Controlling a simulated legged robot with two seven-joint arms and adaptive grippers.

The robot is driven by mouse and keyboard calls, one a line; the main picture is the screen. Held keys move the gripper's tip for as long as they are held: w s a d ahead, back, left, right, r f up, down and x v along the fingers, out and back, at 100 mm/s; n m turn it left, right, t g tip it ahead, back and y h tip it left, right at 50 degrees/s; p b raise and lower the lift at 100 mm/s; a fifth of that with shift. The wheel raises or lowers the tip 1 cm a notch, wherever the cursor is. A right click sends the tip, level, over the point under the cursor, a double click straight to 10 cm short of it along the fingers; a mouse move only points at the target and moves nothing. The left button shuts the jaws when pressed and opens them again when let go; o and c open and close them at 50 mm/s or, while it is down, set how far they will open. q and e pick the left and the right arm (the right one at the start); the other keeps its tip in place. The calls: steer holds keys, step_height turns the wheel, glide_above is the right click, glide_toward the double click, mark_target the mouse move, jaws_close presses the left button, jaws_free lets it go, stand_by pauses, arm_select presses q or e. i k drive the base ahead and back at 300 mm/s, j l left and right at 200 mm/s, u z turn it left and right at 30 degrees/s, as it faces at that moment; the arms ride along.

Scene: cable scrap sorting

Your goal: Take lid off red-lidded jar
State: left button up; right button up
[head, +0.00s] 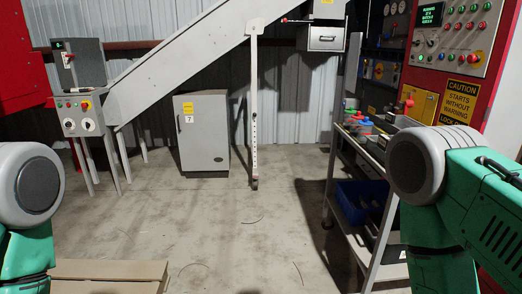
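On the top of the metal shelf cart (338,152) at the right stand several small containers with coloured tops. Parts of my green and grey arms show at the left and right edges. Neither gripper is in view, and my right arm partly hides the near part of the cart.
A blue bin (357,202) sits on the cart's lower shelf. A red control cabinet (490,72) stands behind it at the right. A grey cabinet (202,135) stands below a sloping conveyor (180,67). Cardboard (110,271) lies at the lower left. The middle floor is mostly clear, with thin cable scraps.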

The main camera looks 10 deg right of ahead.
mark_target(358, 116)
steer(key=i+j+z, duration=0.1)
steer(key=i, duration=1.85)
